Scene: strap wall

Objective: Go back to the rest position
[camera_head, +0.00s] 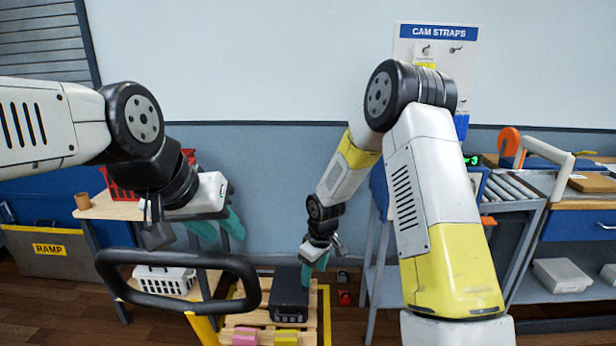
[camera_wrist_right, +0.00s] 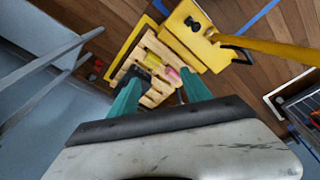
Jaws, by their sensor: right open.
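My left gripper (camera_head: 218,226) hangs at the left in the head view, in front of a small table. Its teal fingers are apart and nothing shows between them. My right gripper (camera_head: 314,268) points down beside a dark box (camera_head: 289,298) on a wooden pallet (camera_head: 262,320). In the right wrist view its teal fingers (camera_wrist_right: 160,94) are spread apart with nothing held between them. The pallet (camera_wrist_right: 158,42) shows beyond them, and the dark box is partly hidden there. I cannot tell whether a finger touches the box.
A pink block (camera_head: 245,338) and a yellow block (camera_head: 286,338) lie on the pallet. A black loop handle (camera_head: 180,258) on a yellow post stands in front. A white basket (camera_head: 163,280) is on the table's lower shelf. A roller bench (camera_head: 510,188) stands right, a RAMP box (camera_head: 48,250) left.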

